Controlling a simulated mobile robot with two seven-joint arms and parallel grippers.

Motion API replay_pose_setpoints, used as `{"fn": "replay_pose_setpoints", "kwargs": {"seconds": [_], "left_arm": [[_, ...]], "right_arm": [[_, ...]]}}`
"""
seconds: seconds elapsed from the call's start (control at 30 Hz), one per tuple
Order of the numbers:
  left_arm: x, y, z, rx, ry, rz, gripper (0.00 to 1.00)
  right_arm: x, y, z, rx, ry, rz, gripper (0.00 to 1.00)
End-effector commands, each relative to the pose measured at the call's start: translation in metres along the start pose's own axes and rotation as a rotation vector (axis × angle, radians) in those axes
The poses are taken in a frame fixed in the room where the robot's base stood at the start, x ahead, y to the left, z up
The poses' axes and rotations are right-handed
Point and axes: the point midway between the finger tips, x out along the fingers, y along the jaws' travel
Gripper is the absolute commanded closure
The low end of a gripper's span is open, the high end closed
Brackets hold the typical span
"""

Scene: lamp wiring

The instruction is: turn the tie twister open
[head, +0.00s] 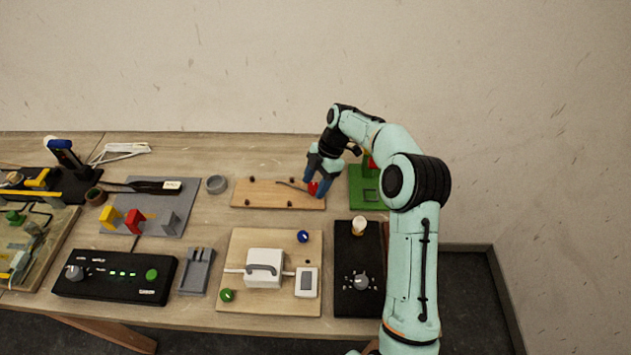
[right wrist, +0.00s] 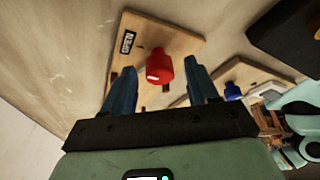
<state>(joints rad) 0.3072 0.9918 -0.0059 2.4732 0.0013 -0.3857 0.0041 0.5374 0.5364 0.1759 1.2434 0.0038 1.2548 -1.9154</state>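A red knob (head: 313,188), which I take to be the tie twister, sits near the right end of a wooden board (head: 255,195) at the back of the table. In the right wrist view the red knob (right wrist: 159,68) carries a small white mark and stands on the board beside a dark label. My right gripper (head: 315,184) reaches down over it. Its two blue fingers are spread, one on each side of the knob, with gaps visible in the right wrist view (right wrist: 162,75). My left gripper is not in view.
Right of the board is a green stand (head: 369,200), close to my right arm. In front are a wooden panel (head: 240,245) with a white box and a black box with a dial (head: 361,282). A grey cup (head: 216,184) stands left of the board.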

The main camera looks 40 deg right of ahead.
Motion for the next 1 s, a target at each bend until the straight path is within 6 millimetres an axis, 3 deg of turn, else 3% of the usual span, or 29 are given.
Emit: {"fn": "replay_pose_setpoints", "kwargs": {"seconds": [0.27,0.37,0.7,1.0], "left_arm": [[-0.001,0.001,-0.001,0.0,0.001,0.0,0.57],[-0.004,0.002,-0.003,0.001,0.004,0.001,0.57],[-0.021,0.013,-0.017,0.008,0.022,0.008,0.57],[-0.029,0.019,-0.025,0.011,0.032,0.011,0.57]], "right_arm": [[-0.006,0.001,-0.001,0.001,0.001,0.002,0.41],[-0.02,0.001,-0.001,0.0,0.0,0.005,0.41],[-0.092,0.002,-0.001,0.0,0.0,0.006,0.41],[-0.12,0.001,0.0,0.0,0.0,0.002,0.41]]}}
